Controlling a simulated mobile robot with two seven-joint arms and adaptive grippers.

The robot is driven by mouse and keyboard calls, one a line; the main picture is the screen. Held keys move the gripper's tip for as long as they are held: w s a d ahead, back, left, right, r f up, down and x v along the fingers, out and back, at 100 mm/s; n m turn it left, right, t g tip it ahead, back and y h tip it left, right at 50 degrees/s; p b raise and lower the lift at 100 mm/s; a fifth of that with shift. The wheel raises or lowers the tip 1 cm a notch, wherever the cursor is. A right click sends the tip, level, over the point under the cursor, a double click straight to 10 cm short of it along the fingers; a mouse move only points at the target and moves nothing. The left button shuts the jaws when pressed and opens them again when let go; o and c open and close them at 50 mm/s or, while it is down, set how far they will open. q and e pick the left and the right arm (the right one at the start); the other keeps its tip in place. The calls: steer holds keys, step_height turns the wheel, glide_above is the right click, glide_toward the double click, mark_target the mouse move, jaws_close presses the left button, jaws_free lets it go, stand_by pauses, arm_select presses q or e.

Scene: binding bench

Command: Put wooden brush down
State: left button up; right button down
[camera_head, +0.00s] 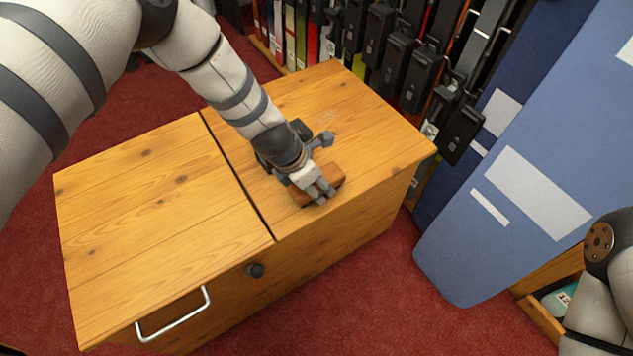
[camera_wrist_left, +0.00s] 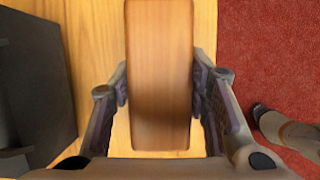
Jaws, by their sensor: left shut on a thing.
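The wooden brush (camera_head: 331,174) is a brown block near the front edge of the wooden bench's right half. My left gripper (camera_head: 318,187) is over it from above, with its fingers around it. In the left wrist view the brush (camera_wrist_left: 160,75) shows as a long wooden block, and my left gripper's fingers (camera_wrist_left: 160,95) press on its two long sides. Wood lies under the brush; I cannot tell whether it touches the top. My right gripper is not in view; part of my right arm shows at the right edge.
The wooden bench (camera_head: 150,200) has a metal handle (camera_head: 173,315) and a dark knob (camera_head: 255,270) on its front. Black binders (camera_head: 398,60) stand behind it. Large blue binders (camera_head: 540,170) stand at the right. The bench's left half is clear. Red carpet (camera_head: 340,300) surrounds it.

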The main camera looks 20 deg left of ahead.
arm_select(q)
steer(key=o, duration=1.1)
steer(key=shift+f, duration=0.1)
